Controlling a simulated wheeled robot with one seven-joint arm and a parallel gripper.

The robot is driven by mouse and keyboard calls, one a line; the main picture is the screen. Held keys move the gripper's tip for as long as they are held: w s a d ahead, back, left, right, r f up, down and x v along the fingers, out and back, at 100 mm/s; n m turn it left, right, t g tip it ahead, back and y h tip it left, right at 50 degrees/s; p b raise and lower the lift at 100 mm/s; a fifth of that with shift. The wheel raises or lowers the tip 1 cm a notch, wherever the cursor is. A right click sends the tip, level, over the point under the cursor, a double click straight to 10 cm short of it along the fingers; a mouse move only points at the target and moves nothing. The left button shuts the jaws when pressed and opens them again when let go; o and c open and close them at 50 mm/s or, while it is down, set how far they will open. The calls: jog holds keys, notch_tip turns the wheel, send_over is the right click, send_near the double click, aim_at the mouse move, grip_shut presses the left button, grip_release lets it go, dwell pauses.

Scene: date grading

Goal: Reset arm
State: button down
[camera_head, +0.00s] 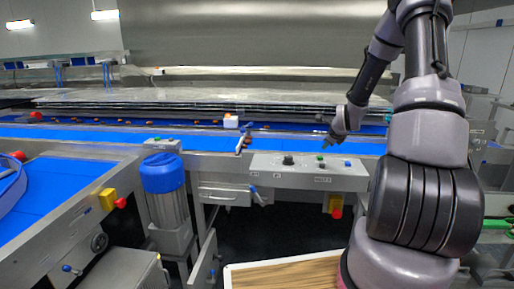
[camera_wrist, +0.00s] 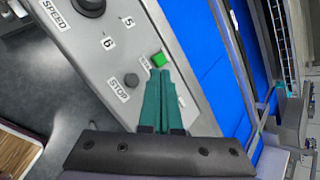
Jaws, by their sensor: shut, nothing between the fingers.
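My arm comes down from the upper right in the head view. My gripper (camera_head: 328,143) is above the back edge of the control panel (camera_head: 268,173), near the green button (camera_head: 319,157). In the wrist view my gripper's teal fingers (camera_wrist: 160,74) are shut together with nothing between them. Their tips appear close to the green button (camera_wrist: 158,59); I cannot tell whether they touch it. A dark button (camera_wrist: 131,79) by the STOP label and the black SPEED knob (camera_wrist: 90,5) are on the same panel.
A blue conveyor belt (camera_head: 370,147) with scattered dates runs behind the panel. A red emergency button (camera_head: 337,213) sits below the panel. A blue-topped motor (camera_head: 162,172) stands at left. A wood-topped surface (camera_head: 285,276) is at the front.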

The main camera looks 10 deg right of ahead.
jog(key=s+a+r+n+g, duration=0.1)
jog(key=s+a+r+n, duration=0.45)
jog(key=r, duration=0.45)
jog(key=s+a+r+n, duration=0.4)
jog(key=s+r+n, duration=0.25)
jog(key=r, duration=0.35)
jog(key=s+a+r+n+y, duration=0.1)
jog(key=s+a+r+n, duration=0.2)
jog(key=s, duration=0.4)
jog(key=s+a+r+n+y, duration=0.1)
jog(key=s+a+r+n, duration=0.2)
jog(key=s, duration=0.5)
jog(key=s+a+r+n+g, duration=0.1)
jog(key=s+a+r+n, duration=0.2)
jog(key=s+n, duration=0.2)
jog(key=s, duration=0.3)
jog(key=shift+s+y, duration=0.25)
jog(key=shift+y, duration=0.15)
jog(key=shift+r, duration=0.1)
